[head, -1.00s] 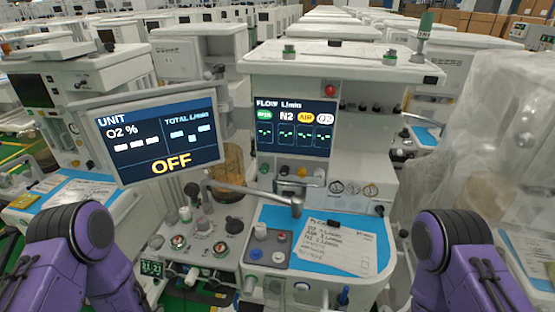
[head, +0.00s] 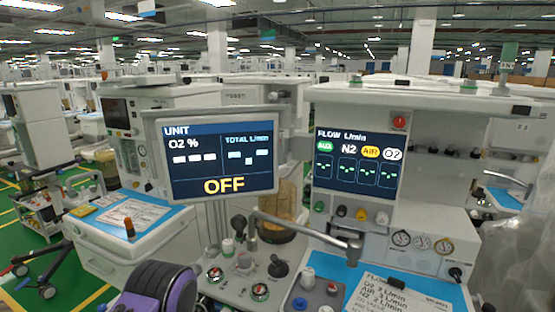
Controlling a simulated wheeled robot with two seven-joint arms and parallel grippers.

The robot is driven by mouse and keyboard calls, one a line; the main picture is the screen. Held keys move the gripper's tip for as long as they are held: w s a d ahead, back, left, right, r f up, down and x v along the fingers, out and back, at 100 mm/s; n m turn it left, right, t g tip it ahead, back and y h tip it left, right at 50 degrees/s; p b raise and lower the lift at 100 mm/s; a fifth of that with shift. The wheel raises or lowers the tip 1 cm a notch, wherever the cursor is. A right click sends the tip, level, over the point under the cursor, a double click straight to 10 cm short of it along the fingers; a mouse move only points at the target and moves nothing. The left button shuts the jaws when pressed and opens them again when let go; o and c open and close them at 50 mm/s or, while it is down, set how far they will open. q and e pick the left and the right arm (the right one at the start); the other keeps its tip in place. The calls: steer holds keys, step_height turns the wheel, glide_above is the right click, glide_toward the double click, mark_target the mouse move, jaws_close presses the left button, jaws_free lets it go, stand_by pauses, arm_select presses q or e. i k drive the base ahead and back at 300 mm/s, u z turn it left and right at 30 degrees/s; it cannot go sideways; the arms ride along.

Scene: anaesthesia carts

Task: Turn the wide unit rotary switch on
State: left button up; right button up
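The wide unit stands in front of me in the head view. Its tilted screen (head: 221,156) reads UNIT, O2 %, TOTAL L/min and a large yellow OFF. A flow screen (head: 355,163) stands to its right. Below are a black knob (head: 278,266), a white knob (head: 228,246), and a small grey plate (head: 314,297) with blue, red and white knobs. I cannot tell which of these is the rotary switch. A purple and black link of my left arm shows at the bottom left, but its gripper is out of view. My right arm and gripper are out of view.
A grey jointed bar (head: 308,232) crosses above the knobs. A clear amber canister (head: 287,203) stands behind it. A blue worktop with a note (head: 395,297) lies at the lower right. Another cart with a blue top (head: 93,222) stands left, with green floor (head: 70,270) beyond.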

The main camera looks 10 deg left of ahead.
mark_target(456, 272)
steer(key=u, duration=0.7)
steer(key=k, duration=1.05)
steer(key=u, duration=1.7)
steer(key=i, duration=1.1)
steer(key=z, duration=0.7)
steer(key=i, duration=0.75)
steer(key=z, duration=1.15)
steer(key=i, duration=0.4)
steer(key=z, duration=1.7)
